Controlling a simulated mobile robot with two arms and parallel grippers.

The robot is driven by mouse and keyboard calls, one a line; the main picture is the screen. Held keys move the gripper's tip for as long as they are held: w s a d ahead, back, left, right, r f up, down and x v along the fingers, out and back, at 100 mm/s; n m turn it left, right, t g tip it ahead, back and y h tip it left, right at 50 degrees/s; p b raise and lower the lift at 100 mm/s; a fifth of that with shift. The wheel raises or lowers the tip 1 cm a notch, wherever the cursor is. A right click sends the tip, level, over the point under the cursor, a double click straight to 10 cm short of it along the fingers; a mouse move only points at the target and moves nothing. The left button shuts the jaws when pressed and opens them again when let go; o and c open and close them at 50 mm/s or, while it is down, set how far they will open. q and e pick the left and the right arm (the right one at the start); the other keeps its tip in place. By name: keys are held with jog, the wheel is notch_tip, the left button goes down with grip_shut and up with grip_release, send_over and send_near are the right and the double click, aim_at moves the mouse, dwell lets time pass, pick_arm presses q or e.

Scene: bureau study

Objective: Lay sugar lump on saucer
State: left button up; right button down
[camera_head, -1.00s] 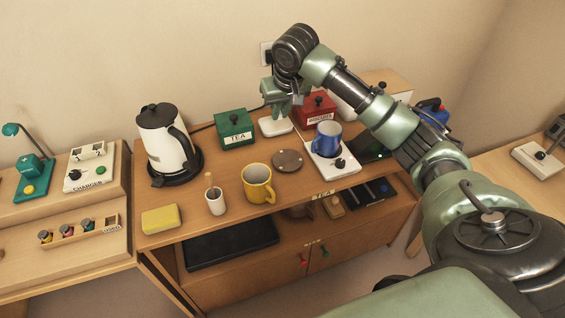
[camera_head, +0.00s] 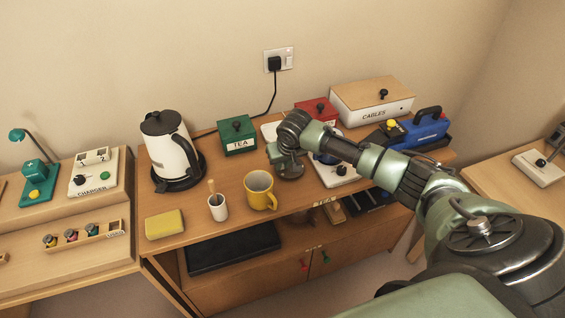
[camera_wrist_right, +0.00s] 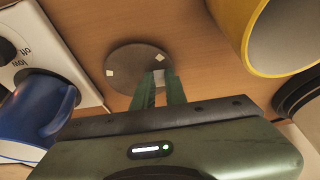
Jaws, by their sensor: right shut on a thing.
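The saucer appears as a round, dark grey-brown disc (camera_wrist_right: 128,103) under the fingers in the right wrist view. My right gripper (camera_wrist_right: 159,82) is shut on a small whitish sugar lump (camera_wrist_right: 158,77), whose end shows between the green fingertips. The lump is over the saucer's right part; I cannot tell if it touches the surface. A small pale square (camera_wrist_right: 109,73) shows at the disc's left side, and another pale patch lies just beyond the fingertips. My left gripper is out of view.
A yellow mug (camera_head: 260,190) stands close to the saucer. A blue mug (camera_wrist_right: 45,105) on a white switch unit (camera_wrist_right: 50,40) is on the other side. A green tea box (camera_head: 238,135), a kettle (camera_head: 170,150) and a red box (camera_head: 316,110) stand around.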

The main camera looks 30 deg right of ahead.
jog(key=shift+f, duration=0.15)
jog(key=c, duration=1.4)
grip_release()
jog(key=shift+c, duration=0.2)
jog(key=v, duration=1.2)
